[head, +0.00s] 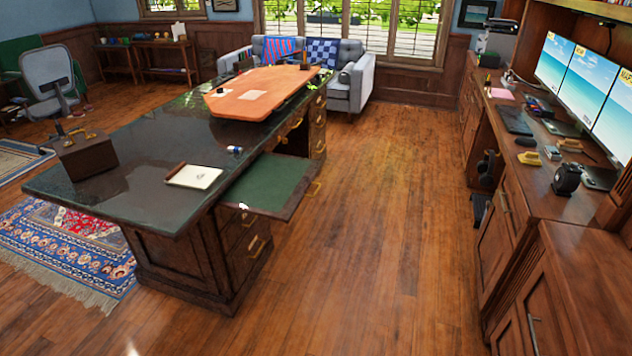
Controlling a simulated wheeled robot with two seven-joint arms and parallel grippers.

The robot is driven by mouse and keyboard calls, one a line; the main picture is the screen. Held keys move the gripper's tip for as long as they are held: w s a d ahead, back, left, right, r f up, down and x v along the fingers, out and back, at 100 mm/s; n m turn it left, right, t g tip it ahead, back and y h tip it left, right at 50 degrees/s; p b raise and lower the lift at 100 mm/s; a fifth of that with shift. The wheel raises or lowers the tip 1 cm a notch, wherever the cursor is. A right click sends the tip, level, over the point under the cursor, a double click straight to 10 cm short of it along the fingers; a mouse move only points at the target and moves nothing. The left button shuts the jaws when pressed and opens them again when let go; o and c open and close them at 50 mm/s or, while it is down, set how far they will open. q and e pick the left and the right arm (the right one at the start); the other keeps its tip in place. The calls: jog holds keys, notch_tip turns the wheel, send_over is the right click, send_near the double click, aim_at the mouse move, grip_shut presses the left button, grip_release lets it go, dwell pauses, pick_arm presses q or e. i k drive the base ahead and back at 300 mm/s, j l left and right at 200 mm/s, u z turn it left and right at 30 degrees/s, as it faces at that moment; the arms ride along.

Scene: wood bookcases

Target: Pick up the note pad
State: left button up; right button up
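A note pad (198,177) with white paper and a reddish-brown binding strip on its left lies flat on the dark top of the large wooden desk (130,140). It is near the desk's front edge, left of the pulled-out green panel. Neither of my grippers shows in the head view, and nothing touches the pad.
A pulled-out green panel (265,185) juts from the desk's right side. A brown box (85,155), a small blue-and-white item (235,150) and an orange board (262,92) rest on the desk. A long counter with monitors (565,70) lines the right. Wooden floor (380,220) between is clear.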

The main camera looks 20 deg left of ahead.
aim_at(186, 175)
jog(key=u, duration=1.3)
